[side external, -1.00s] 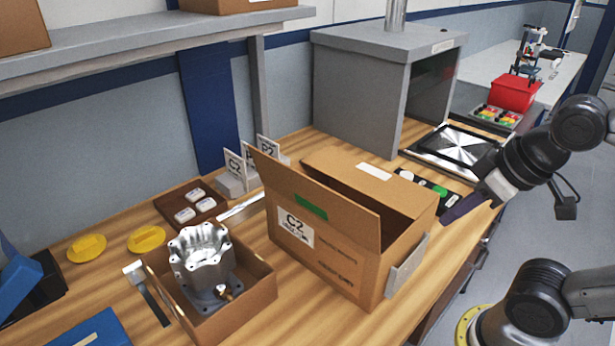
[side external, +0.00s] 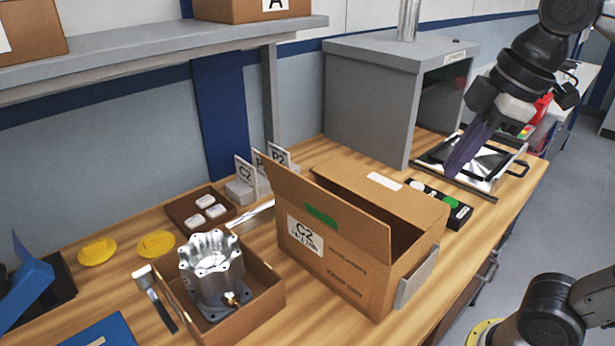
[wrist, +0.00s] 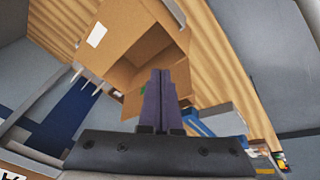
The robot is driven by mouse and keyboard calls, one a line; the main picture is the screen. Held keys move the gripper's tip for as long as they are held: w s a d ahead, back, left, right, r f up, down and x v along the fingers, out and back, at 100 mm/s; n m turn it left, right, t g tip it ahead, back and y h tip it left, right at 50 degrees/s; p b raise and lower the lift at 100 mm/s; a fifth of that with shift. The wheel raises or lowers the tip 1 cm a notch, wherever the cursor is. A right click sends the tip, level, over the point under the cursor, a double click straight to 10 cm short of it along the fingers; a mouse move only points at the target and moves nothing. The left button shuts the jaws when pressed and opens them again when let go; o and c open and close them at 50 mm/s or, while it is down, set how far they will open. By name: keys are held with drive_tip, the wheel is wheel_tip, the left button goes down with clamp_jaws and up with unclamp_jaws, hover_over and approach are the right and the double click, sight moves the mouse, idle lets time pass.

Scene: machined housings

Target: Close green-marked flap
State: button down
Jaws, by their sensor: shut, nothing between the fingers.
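The cardboard box (side external: 350,265), labelled C2, stands on the bench. Its near long flap (side external: 345,212), with a green mark (side external: 320,215), stands up and open along the near side. The opposite flap (side external: 410,200), with a white sticker, lies across the far part of the top, and a dark gap shows between them. My gripper (side external: 453,172) is shut and empty, above the bench to the right and beyond the box, touching nothing. In the wrist view its purple fingers (wrist: 160,78) point towards the open box (wrist: 135,45), and a green patch (wrist: 117,92) shows beside them.
A grey booth (side external: 375,95) stands behind the box, with a framed plate (side external: 480,165) at its mouth. A black strip with buttons (side external: 455,212) lies right of the box. A smaller open box (side external: 265,298) holds a metal housing (side external: 210,265) at left.

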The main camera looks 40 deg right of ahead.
drive_tip(key=w+a+r+n+g, duration=0.2)
drive_tip(key=w+a+r+n, duration=0.1)
drive_tip(key=w+a+n, duration=0.4)
drive_tip(key=w+a+r+n+g, duration=0.1)
drive_tip(key=w+a+r+n, duration=0.15)
drive_tip(key=w+a, duration=0.45)
drive_tip(key=g, duration=0.1)
hover_over(319, 205)
drive_tip(key=a, duration=0.2)
wheel_tip(319, 205, down, 12)
drive_tip(key=shift+w+a+r, duration=0.15)
drive_tip(key=shift+w+a, duration=0.05)
drive_tip(key=shift+d, duration=0.1)
drive_tip(key=shift+d+r+y, duration=0.1)
drive_tip(key=shift+d+y, duration=0.25)
drive_tip(key=shift+y, duration=0.15)
